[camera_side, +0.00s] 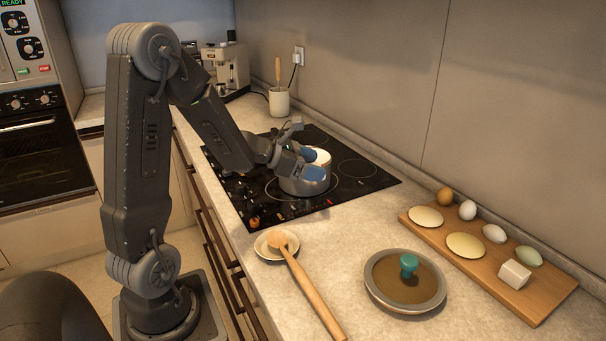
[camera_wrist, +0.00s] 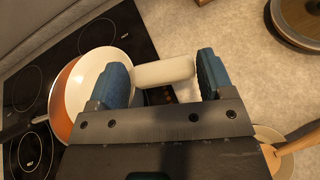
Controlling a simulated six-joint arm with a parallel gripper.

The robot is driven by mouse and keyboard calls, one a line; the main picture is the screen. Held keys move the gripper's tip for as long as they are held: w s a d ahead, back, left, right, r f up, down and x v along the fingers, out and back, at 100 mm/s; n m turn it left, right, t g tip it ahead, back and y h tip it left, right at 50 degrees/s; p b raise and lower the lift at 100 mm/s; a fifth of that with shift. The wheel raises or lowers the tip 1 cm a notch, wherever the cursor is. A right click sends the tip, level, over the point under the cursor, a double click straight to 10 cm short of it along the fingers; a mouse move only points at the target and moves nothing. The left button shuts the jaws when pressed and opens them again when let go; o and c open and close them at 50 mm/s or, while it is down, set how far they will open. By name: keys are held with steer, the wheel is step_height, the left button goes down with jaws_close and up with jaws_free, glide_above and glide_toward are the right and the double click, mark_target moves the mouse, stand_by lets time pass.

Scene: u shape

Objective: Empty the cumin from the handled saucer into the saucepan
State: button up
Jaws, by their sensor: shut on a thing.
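The grey saucepan (camera_side: 302,184) stands on the hob. My gripper (camera_side: 311,163) is over it, its blue fingers shut on the cream handle (camera_wrist: 160,72) of the saucer. The saucer's white bowl (camera_wrist: 90,82) is left of the fingers in the wrist view, and its edge (camera_side: 322,156) shows tilted above the saucepan in the side view. The visible white inside looks bare; a finger hides part of it. An orange-brown crescent (camera_wrist: 63,92) shows beside the bowl; I cannot tell whether it is cumin or a coloured surface. The saucepan's inside is mostly hidden.
A wooden spoon (camera_side: 312,290) rests on a small dish (camera_side: 262,249) on the near counter. A lid with a green knob (camera_side: 405,283) lies to its right. A board (camera_side: 545,298) holds eggs and other food. A utensil crock (camera_side: 279,103) stands behind the hob.

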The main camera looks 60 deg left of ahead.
steer(key=shift+d+f, duration=0.1)
steer(key=shift+f, duration=0.2)
steer(key=shift+s+d+r, duration=0.25)
steer(key=shift+d+r, duration=0.25)
steer(key=shift+d, duration=0.3)
steer(key=shift+s+d+r, duration=0.25)
steer(key=shift+d+r, duration=0.3)
steer(key=shift+d, duration=0.3)
steer(key=shift+s+d+r, duration=0.25)
steer(key=shift+d+r, duration=0.25)
steer(key=shift+d, duration=0.3)
steer(key=shift+w, duration=0.1)
